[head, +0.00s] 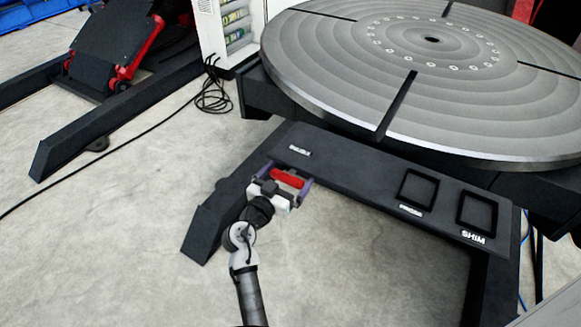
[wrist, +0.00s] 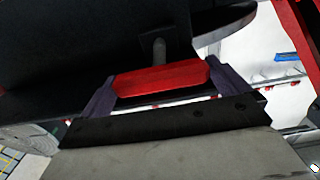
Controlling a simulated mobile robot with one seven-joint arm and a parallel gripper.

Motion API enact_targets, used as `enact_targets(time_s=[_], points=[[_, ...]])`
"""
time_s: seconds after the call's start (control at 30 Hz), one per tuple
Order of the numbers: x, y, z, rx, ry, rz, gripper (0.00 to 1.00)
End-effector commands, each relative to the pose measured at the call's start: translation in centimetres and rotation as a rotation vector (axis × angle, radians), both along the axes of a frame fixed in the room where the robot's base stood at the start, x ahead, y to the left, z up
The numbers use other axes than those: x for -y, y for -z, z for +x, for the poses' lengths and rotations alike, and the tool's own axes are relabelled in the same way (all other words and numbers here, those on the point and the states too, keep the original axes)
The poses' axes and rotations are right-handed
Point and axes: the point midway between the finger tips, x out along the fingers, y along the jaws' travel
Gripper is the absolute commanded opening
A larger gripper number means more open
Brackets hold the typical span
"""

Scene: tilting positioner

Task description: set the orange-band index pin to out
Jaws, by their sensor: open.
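A red bar handle (head: 287,178) sits at the front edge of the dark frame beam, below the round table. In the wrist view the red handle (wrist: 160,78) lies crosswise on a short grey stem that runs into a dark plate. I see no orange band on it, so I cannot tell whether it is the orange-band index pin. My gripper (head: 288,173) is open, with one violet finger at each end of the handle. In the wrist view my gripper (wrist: 163,76) has the handle between its fingers; whether they touch it is unclear.
The large round slotted table (head: 340,70) overhangs the beam. Two square recesses, the left one (head: 419,189) and one labelled SHIM (head: 477,213), lie to the right on the dark beam (head: 360,172). A black cable (head: 130,145) crosses the floor at left. The floor in front is clear.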

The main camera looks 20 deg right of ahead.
Motion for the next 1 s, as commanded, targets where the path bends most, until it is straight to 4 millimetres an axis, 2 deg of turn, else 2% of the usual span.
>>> enact_targets(time_s=[0.2, 0.5, 0.87, 0.9, 1.0], points=[[1.4, -0.1, 1.2, 0.001, -0.001, 0.001, 1.00], [1.6, 0.0, 1.3, 0.001, -0.002, 0.001, 1.00], [1.5, 0.0, 1.2, 0.001, -0.002, 0.001, 0.53], [1.5, 0.0, 1.2, 0.001, -0.002, 0.001, 0.50], [1.1, 0.2, 1.0, 0.001, -0.003, -0.001, 0.50]])
